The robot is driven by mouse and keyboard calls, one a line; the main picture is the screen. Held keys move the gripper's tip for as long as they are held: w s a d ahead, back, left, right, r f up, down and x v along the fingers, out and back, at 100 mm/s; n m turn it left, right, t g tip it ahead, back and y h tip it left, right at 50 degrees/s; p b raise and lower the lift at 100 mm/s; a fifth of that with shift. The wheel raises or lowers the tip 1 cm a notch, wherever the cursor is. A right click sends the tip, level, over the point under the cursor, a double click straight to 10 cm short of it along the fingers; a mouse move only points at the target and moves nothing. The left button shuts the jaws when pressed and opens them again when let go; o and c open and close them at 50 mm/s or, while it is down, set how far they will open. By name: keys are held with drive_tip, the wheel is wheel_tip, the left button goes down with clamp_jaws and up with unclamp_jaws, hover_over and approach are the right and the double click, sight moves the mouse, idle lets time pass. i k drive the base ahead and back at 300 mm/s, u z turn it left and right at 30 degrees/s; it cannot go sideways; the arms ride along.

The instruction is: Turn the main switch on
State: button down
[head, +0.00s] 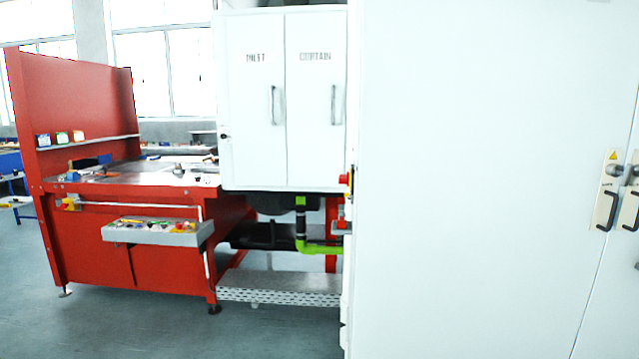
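No part is clearly marked as the main switch. Small red and yellow controls (346,180) sit at the left edge of the big white cabinet (470,180); they are too small to tell a switch from a stop button. At the right edge of the picture, a cream latch plate (606,190) on the cabinet carries a grey round knob, a black handle and a yellow warning mark. A second, similar plate (629,200) beside it is cut off by the picture edge. My gripper is not in view.
A white two-door cabinet marked INLET CURTAIN (285,100) stands behind. A green pipe (318,247) runs low beside a perforated step (280,297). The grey floor (130,330) in front is clear.

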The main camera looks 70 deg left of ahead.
sight(343, 178)
drive_tip(key=u, duration=0.05)
drive_tip(key=k, duration=0.6)
drive_tip(key=u, duration=2.1)
drive_tip(key=i, duration=0.5)
drive_tip(key=u, duration=0.05)
drive_tip(key=k, duration=0.55)
drive_tip(key=u, duration=0.6)
drive_tip(key=i, duration=0.75)
drive_tip(key=u, duration=0.55)
drive_tip(key=i, duration=1.55)
drive_tip(key=z, duration=0.55)
drive_tip(key=i, duration=0.85)
drive_tip(key=z, duration=1.4)
drive_tip(key=i, duration=0.5)
drive_tip(key=z, duration=0.45)
